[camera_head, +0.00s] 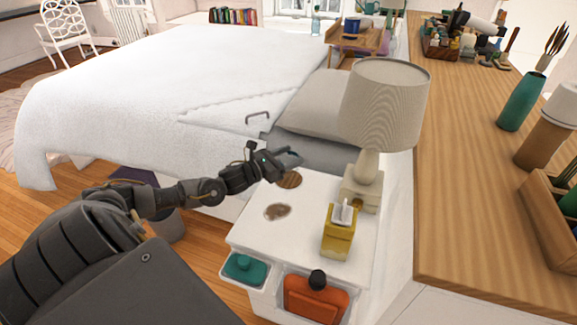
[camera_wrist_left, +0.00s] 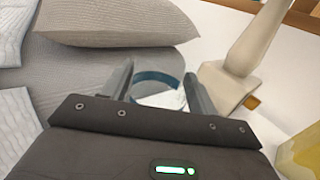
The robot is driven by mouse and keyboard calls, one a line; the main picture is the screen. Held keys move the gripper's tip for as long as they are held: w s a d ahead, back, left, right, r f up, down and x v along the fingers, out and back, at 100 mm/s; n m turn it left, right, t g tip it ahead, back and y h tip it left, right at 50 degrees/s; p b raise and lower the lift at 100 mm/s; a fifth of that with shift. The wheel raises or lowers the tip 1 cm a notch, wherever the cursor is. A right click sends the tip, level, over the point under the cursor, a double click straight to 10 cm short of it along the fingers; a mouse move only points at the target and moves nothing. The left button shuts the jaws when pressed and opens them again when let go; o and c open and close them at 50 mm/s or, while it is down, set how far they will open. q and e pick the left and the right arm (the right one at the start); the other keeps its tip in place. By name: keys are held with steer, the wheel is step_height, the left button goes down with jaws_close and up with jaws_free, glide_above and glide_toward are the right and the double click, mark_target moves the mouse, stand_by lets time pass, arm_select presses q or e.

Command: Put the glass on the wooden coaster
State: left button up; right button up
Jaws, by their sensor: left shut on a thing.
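My left gripper (camera_head: 287,158) reaches over the back left part of the white nightstand (camera_head: 310,238). In the left wrist view its fingers (camera_wrist_left: 160,88) are shut on a glass with a blue rim (camera_wrist_left: 157,77). Most of the glass is hidden by the gripper; only a small bluish part shows in the head view. A round brown wooden coaster (camera_head: 291,181) lies on the nightstand just below and in front of the gripper. A second round, mottled brown piece (camera_head: 277,212) lies nearer the front. I cannot tell whether the glass touches anything below it. My right gripper is not in view.
A lamp (camera_head: 382,108) stands right of the gripper, and a yellow tissue box (camera_head: 341,232) stands at the front right. The bed with grey pillows (camera_head: 322,100) borders the back.

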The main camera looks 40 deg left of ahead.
arm_select(q)
steer(key=shift+w+a+f, duration=0.1)
steer(key=shift+a+f, duration=0.05)
steer(key=shift+f, duration=0.8)
steer(key=shift+w+a+f, duration=0.1)
steer(key=shift+f, duration=0.8)
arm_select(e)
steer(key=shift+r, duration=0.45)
arm_select(q)
steer(key=shift+f+b, duration=0.1)
steer(key=shift+b, duration=0.2)
steer(key=o, duration=1.1)
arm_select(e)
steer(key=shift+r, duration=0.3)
